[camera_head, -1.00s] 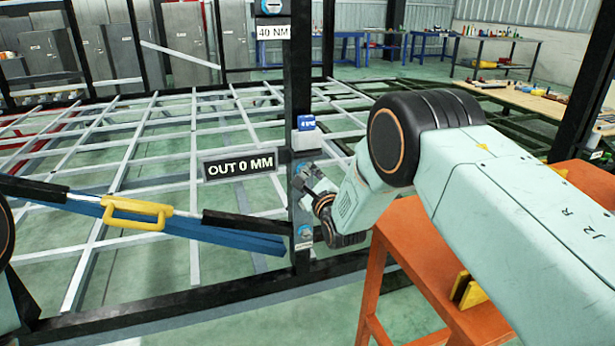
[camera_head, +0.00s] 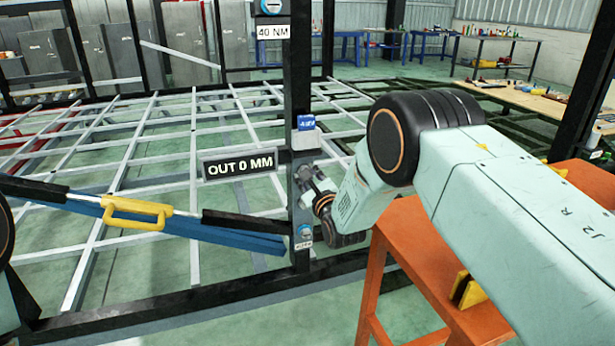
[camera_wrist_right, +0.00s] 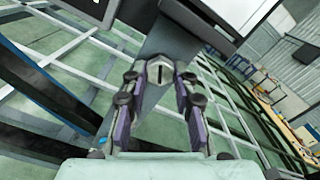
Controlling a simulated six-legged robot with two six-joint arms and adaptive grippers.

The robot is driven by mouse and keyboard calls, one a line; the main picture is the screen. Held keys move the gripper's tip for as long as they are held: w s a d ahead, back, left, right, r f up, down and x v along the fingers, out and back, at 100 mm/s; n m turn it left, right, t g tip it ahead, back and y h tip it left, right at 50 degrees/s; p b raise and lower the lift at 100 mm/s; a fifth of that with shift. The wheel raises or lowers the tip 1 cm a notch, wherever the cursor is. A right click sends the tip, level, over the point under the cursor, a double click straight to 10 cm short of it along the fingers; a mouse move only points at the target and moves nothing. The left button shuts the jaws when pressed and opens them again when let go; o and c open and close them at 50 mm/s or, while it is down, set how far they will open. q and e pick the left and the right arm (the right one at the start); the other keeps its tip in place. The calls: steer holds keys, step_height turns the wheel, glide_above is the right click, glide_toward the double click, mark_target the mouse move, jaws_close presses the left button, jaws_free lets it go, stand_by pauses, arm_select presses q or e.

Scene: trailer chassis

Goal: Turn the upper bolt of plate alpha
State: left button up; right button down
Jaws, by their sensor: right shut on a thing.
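The plate (camera_head: 303,214) is mounted on a black upright post, with a small label at its lower end. Its lower bolt (camera_head: 305,230) is blue and uncovered. My right gripper (camera_head: 305,175) is at the upper end of the plate, and its fingers cover the upper bolt in the head view. In the right wrist view the upper bolt (camera_wrist_right: 158,74) is a grey head with a dark slot, between the fingertips, and the gripper is shut on it. My left gripper is out of view.
A blue bar with a yellow handle (camera_head: 138,212) is at left. An orange stand (camera_head: 412,250) is below my right arm.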

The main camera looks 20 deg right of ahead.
steer(key=c, duration=1.4)
jaws_free()
steer(key=shift+s+f, duration=0.2)
steer(key=shift+f, duration=0.2)
steer(key=o, duration=0.3)
steer(key=shift+r, duration=0.25)
steer(key=shift+o, duration=0.3)
steer(key=shift+w, duration=0.1)
steer(key=s, duration=1.2)
steer(key=shift+d, duration=0.2)
